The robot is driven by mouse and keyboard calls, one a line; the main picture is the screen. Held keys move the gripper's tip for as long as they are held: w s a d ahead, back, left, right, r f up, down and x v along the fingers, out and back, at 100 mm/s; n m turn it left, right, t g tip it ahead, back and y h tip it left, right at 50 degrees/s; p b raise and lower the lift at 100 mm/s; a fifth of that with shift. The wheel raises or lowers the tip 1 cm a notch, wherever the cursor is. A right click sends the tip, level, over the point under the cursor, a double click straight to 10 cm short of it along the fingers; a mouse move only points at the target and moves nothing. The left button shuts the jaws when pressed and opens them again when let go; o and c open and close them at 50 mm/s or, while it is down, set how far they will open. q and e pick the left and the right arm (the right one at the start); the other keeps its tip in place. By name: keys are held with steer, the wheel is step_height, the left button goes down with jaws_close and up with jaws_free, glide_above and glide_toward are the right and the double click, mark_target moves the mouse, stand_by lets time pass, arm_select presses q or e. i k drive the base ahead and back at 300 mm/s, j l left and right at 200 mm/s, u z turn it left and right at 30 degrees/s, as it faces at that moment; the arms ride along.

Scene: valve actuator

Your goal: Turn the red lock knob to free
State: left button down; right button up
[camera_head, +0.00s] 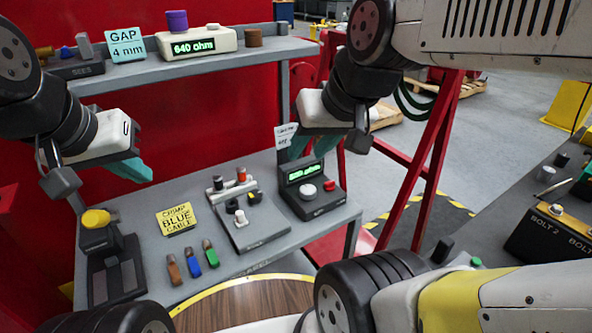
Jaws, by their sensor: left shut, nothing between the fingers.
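A small red knob (329,185) sits on a dark box (316,205) with a green display and a round white knob (308,192), at the right of the grey bench. Another red-topped part (241,175) stands on a small rack left of it. I cannot tell which is the lock knob, or read any lock marking. My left gripper (136,172) is shut and empty, above the bench's left part and apart from both red parts. My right gripper (302,150) hangs just above and behind the display box; its fingers are partly hidden and their opening is unclear.
The bench (145,215) also holds a yellow card (176,219), several coloured parts, a flat grey device (250,228) and a yellow-topped stand (97,219). A shelf (200,66) crosses above the bench. A red frame (430,160) stands at the right.

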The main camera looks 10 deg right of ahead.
mark_target(329, 186)
steer(key=i+l+z, duration=0.15)
steer(key=z, duration=0.75)
